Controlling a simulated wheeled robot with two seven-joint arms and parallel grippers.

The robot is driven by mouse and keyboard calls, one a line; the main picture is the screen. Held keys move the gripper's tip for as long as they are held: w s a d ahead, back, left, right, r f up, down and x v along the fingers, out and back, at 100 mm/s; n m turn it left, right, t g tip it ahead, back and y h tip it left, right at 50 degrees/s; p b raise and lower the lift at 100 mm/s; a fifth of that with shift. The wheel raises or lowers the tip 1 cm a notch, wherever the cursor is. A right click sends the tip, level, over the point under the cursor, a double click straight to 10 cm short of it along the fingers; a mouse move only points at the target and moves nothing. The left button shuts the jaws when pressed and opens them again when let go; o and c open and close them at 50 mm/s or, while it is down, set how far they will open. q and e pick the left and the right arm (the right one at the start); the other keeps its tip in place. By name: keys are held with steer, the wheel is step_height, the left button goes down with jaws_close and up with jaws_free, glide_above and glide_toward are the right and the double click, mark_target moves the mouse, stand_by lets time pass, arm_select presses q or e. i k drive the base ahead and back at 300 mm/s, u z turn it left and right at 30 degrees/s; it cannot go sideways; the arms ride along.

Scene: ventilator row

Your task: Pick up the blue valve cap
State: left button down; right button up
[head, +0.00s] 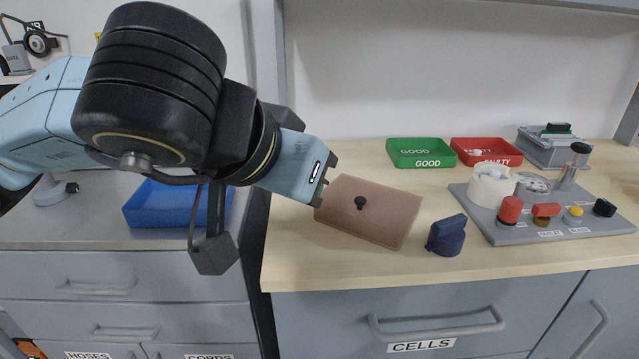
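The blue valve cap (446,236) is a dark navy, knob-like piece with a raised grip. It stands on the light wooden counter near the front edge, right of the brown board. My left gripper (322,178) comes in from the left, above the counter's left end. It is to the left of the cap and higher, well apart from it. Its fingers are not clearly seen, so I cannot tell whether it is open or shut. Nothing is seen held in it. My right gripper is not in view.
The brown board (345,222) with a black knob lies between my gripper and the cap. A grey fixture plate (530,234) with coloured caps is to the right. Green (421,164) and red (486,162) trays stand behind. A blue bin (140,218) is at left.

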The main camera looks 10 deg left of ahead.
mark_target(446, 237)
steer(key=k, duration=1)
